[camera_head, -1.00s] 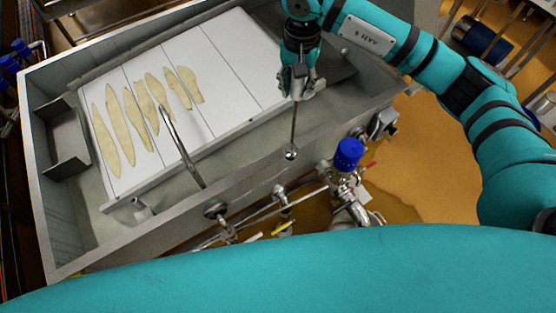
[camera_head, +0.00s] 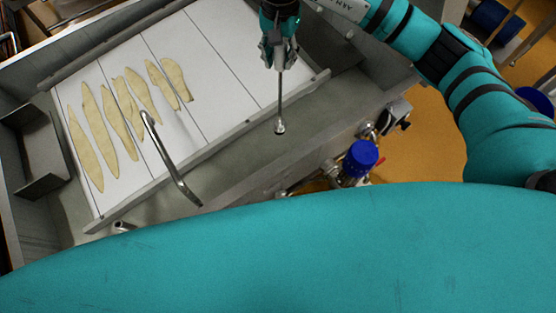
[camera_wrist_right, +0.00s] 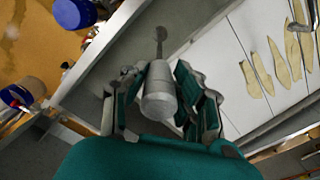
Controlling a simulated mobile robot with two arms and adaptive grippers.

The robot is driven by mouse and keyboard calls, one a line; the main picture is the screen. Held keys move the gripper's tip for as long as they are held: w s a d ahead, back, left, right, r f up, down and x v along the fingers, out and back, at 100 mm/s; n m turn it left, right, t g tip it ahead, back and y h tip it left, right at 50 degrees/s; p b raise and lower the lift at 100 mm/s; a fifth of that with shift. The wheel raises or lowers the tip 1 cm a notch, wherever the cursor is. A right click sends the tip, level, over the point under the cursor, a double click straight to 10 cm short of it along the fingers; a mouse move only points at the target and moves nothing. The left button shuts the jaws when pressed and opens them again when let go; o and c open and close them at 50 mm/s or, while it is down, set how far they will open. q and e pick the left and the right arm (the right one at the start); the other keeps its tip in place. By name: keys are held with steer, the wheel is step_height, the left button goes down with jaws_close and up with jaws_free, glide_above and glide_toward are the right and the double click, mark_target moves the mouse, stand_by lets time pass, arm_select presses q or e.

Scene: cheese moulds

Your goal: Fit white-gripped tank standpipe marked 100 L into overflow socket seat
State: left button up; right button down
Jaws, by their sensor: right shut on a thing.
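My right gripper (camera_head: 279,60) is shut on the standpipe's pale grip, over the tank. The standpipe (camera_head: 281,100) is a thin metal rod hanging downward, with a wider bright end over the grey strip in front of the white boards. In the right wrist view the pale grip (camera_wrist_right: 158,92) sits between the fingers, and its rod (camera_wrist_right: 160,42) runs away from them. I cannot read a 100 L mark. A dark spot shows at the rod's lower end; I cannot tell whether it is the socket seat or whether they touch. My left gripper is out of view.
The steel tank (camera_head: 232,172) holds white boards (camera_head: 205,75) with several pale flat shapes. A bent metal handle (camera_head: 165,155) rises left of the standpipe, and a short pipe stub (camera_head: 122,227) shows at lower left. A blue-capped valve (camera_head: 360,158) stands outside the front wall.

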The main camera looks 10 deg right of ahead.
steer(key=b, duration=0.4)
glide_above(279, 122)
step_height(279, 122, down, 5)
steer(key=shift+d+f, duration=0.1)
step_height(279, 122, down, 17)
steer(key=b, duration=0.9)
steer(key=shift+w+b, duration=0.1)
steer(key=shift+b, duration=0.2)
step_height(279, 122, down, 3)
steer(key=shift+r, duration=0.1)
steer(key=shift+f, duration=0.4)
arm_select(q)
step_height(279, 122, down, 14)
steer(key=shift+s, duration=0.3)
arm_select(e)
steer(key=c, duration=1)
jaws_free()
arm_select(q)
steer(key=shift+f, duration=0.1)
arm_select(e)
steer(key=shift+r, duration=0.1)
